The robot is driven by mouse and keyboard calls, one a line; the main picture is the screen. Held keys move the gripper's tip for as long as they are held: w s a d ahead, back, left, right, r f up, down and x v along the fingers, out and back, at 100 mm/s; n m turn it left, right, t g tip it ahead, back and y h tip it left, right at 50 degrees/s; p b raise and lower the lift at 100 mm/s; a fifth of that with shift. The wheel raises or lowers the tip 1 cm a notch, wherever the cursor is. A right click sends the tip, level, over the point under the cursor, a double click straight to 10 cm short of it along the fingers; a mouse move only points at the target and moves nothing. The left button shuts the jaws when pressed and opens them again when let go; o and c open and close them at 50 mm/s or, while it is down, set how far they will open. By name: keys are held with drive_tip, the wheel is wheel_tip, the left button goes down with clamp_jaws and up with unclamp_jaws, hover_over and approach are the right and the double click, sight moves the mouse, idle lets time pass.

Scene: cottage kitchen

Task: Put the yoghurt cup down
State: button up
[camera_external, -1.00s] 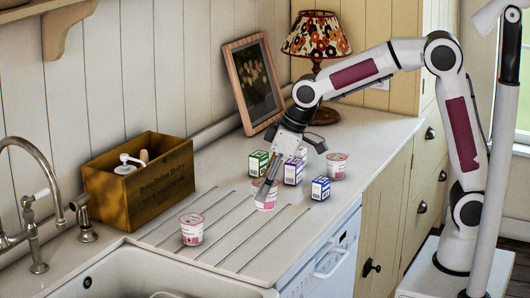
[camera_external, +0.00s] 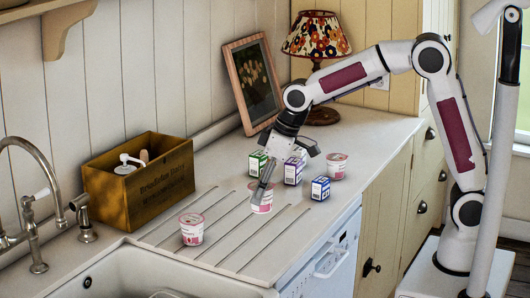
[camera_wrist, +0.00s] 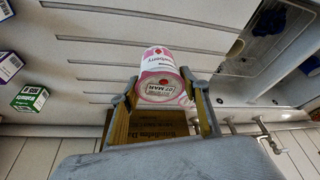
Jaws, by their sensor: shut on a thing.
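My gripper (camera_external: 262,189) is shut on a white and pink yoghurt cup (camera_external: 262,205), over the grooved drainer part of the worktop. In the wrist view the cup (camera_wrist: 160,68) sits between the two fingers (camera_wrist: 163,103), with its printed lid (camera_wrist: 160,87) facing the camera. It looks roughly upright. I cannot tell whether its base touches the surface. A second yoghurt cup (camera_external: 191,231) stands on the drainer, nearer the sink. A third cup (camera_external: 337,166) stands at the right, behind the small boxes.
Small boxes stand behind and right of my gripper: green (camera_external: 258,162), purple (camera_external: 293,172) and blue (camera_external: 320,188). A wooden crate (camera_external: 150,197) stands by the wall. The sink (camera_external: 110,283) and tap (camera_external: 27,210) are at the left. Drainer between the two nearer cups is clear.

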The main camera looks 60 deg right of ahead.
drive_tip(key=w+d+r+n, duration=0.1)
drive_tip(key=w+d+r, duration=0.1)
drive_tip(key=w, duration=1.2)
drive_tip(key=shift+d+r, duration=0.15)
drive_tip(key=shift+r, duration=0.1)
drive_tip(key=shift+f, duration=0.1)
wheel_tip(320, 180, down, 6)
drive_tip(key=shift+f, duration=0.15)
idle(0.4)
drive_tip(key=shift+f, duration=1.75)
drive_tip(key=shift+f, duration=0.1)
